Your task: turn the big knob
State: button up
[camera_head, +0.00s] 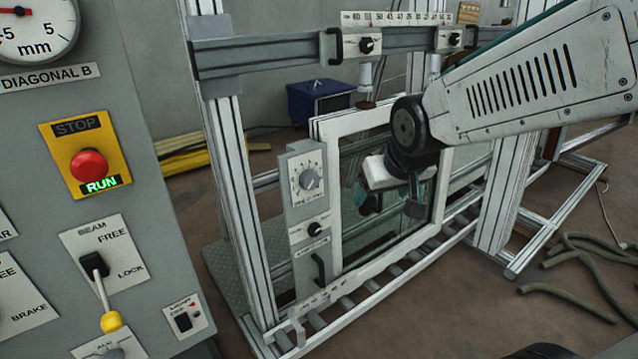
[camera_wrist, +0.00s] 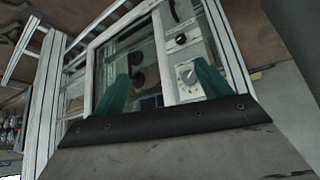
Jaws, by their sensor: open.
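The big grey knob (camera_head: 309,179) sits on a white dial plate with marks, on the upper part of the grey panel at the left side of the white frame. It also shows in the wrist view (camera_wrist: 187,75), just left of the right finger. My gripper (camera_head: 392,203) is in front of the framed glass, to the right of the knob and apart from it. In the wrist view, its two teal fingers (camera_wrist: 160,86) are spread wide with nothing visible held between them. Part of the gripper is hidden by my arm in the head view.
A smaller black knob (camera_head: 315,229) and a black handle (camera_head: 319,269) are below the big knob. A metal post (camera_head: 232,150) stands to the left, and a rail (camera_head: 270,54) crosses above. A control cabinet (camera_head: 150,170) fills the left. Hoses (camera_head: 575,275) lie at right.

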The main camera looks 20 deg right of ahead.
jog(key=w+f+t+y, duration=0.1)
jog(key=w+f+t, duration=0.2)
jog(key=w, duration=0.5)
jog(key=w+f+t, duration=0.2)
jog(key=w+f, duration=0.2)
jog(key=w, duration=0.4)
jog(key=t+y, duration=0.4)
jog(key=t, duration=0.3)
send_near(312, 181)
jog(key=d+x, duration=0.1)
jog(key=x, duration=0.1)
jog(key=shift+n, duration=0.3)
jog(key=x, duration=0.4)
jog(key=a+x, duration=0.1)
jog(key=x, duration=0.2)
jog(key=c, duration=1)
